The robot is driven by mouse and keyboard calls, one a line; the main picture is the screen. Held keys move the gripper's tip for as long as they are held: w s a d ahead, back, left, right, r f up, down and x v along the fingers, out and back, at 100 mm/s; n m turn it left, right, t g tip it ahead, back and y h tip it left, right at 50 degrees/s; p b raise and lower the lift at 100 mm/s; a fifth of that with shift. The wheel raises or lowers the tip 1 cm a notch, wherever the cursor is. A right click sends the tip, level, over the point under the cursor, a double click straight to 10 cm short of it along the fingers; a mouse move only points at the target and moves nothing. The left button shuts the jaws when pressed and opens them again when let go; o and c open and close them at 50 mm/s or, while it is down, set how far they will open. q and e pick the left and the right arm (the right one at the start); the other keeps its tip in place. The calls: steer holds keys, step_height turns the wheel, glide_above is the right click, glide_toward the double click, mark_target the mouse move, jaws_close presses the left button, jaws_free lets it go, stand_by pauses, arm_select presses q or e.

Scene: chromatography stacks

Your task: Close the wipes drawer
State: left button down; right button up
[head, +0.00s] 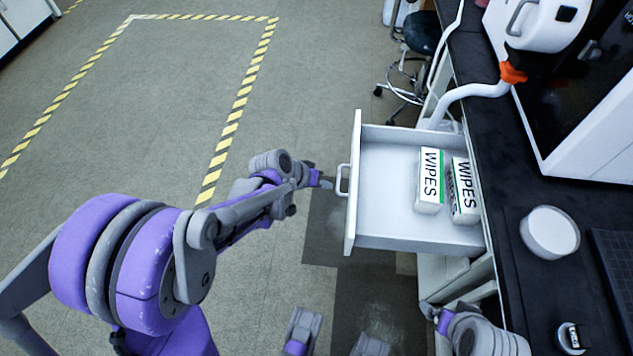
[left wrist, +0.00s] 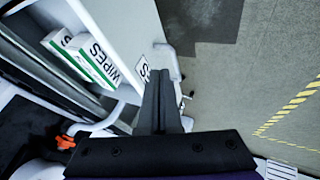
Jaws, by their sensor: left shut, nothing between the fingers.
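The white wipes drawer (head: 385,215) is pulled open from under the black counter. Two white boxes marked WIPES, one with a green edge (head: 431,180) and one beside it (head: 465,190), stand inside. The handle (head: 342,180) is on the drawer's front face. My left gripper (head: 327,183) is shut and empty, just in front of the handle; whether it touches is unclear. In the left wrist view its closed fingers (left wrist: 158,100) are beside the drawer front (left wrist: 150,35), with the boxes (left wrist: 92,58) behind. My right gripper (head: 432,312) is low by the cabinet; its jaws are too small to read.
The black counter (head: 505,215) holds a white round container (head: 549,232), a keyboard and a large white machine (head: 590,130). A stool (head: 405,70) stands behind the drawer. The grey floor left of the drawer is free, with yellow-striped tape (head: 232,125).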

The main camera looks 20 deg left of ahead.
arm_select(q)
steer(key=shift+w+d+f, duration=0.2)
steer(key=shift+w+d, duration=0.1)
steer(key=shift+d, duration=0.45)
steer(key=shift+w+d+f, duration=0.15)
steer(key=shift+w+d, duration=0.15)
steer(key=shift+d, duration=0.4)
steer(key=shift+w+d+f, duration=0.2)
steer(key=shift+w+d, duration=0.1)
steer(key=shift+d, duration=0.45)
steer(key=w+d, duration=0.3)
steer(key=d, duration=0.7)
steer(key=w+d, duration=0.3)
steer(key=d, duration=0.7)
steer(key=w+d, duration=0.2)
steer(key=d, duration=0.8)
steer(key=shift+w+d, duration=0.25)
steer(key=shift+w, duration=0.15)
